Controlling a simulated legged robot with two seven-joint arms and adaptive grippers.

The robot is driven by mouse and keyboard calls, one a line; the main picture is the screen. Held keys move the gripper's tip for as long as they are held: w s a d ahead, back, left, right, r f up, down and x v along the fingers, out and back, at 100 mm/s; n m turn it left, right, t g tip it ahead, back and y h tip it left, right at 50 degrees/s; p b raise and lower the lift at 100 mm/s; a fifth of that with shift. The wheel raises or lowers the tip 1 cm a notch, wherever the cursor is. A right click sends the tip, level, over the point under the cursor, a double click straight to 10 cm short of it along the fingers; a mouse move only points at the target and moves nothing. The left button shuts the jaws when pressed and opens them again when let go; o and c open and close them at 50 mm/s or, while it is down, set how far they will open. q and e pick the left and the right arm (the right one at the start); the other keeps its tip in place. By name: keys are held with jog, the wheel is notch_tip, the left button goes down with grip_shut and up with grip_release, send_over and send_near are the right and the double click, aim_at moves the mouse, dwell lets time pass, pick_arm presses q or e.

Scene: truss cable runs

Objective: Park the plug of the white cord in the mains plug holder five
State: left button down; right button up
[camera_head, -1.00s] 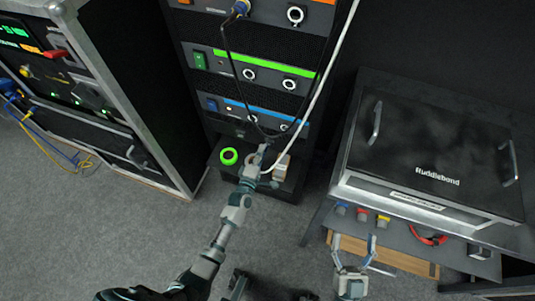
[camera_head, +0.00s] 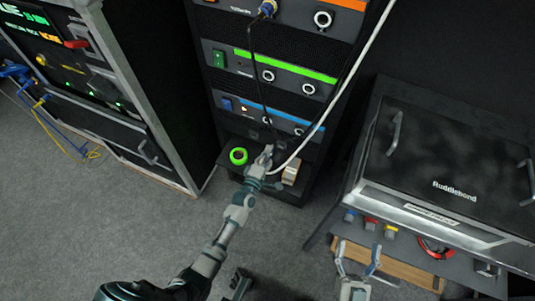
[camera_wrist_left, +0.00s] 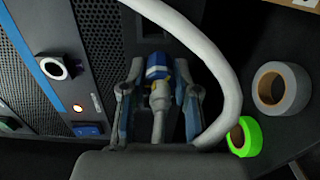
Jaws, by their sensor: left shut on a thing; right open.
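My left gripper (camera_head: 264,158) is low in front of the rack, beside the shelf with the tape rolls. In the left wrist view its fingers (camera_wrist_left: 158,95) are closed around a plug (camera_wrist_left: 158,72) with a blue band and pale body. The white cord (camera_wrist_left: 231,75) arcs beside it to the gripper; its join to the plug is hidden. In the head view the white cord (camera_head: 347,82) runs up past the rack. A dark recess (camera_wrist_left: 152,22) lies beyond the plug. I cannot identify holder five by any label. My right gripper (camera_head: 357,262) is open and empty near the right-hand bench.
A green tape roll (camera_head: 238,156) and a grey-brown tape roll (camera_head: 291,171) are near my left gripper. A black cord (camera_head: 255,75) hangs from a blue connector (camera_head: 267,9) on the rack. A Ruddlebond case (camera_head: 450,160) stands right. Carpet is clear front left.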

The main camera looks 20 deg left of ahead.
pick_arm(q)
jog(key=shift+d+r+p, duration=0.3)
jog(key=shift+d, duration=0.75)
jog(key=shift+d+r, duration=0.2)
jog(key=shift+d, duration=0.6)
jog(key=shift+d+r, duration=0.15)
jog(key=shift+d, duration=0.65)
jog(key=shift+w+a, duration=0.2)
jog(key=shift+w, duration=0.15)
jog(key=shift+a, duration=0.2)
jog(key=shift+f, duration=0.1)
jog(key=shift+w+a+f+m+b, duration=0.1)
jog(key=shift+a+m+b, duration=0.2)
jog(key=shift+b, duration=0.35)
pick_arm(e)
jog(key=shift+d+f, duration=0.3)
jog(key=shift+d, duration=0.25)
jog(key=shift+d+f, duration=0.3)
jog(key=shift+d, duration=0.2)
pick_arm(q)
jog(key=shift+w, duration=0.35)
pick_arm(e)
jog(key=shift+f, duration=0.2)
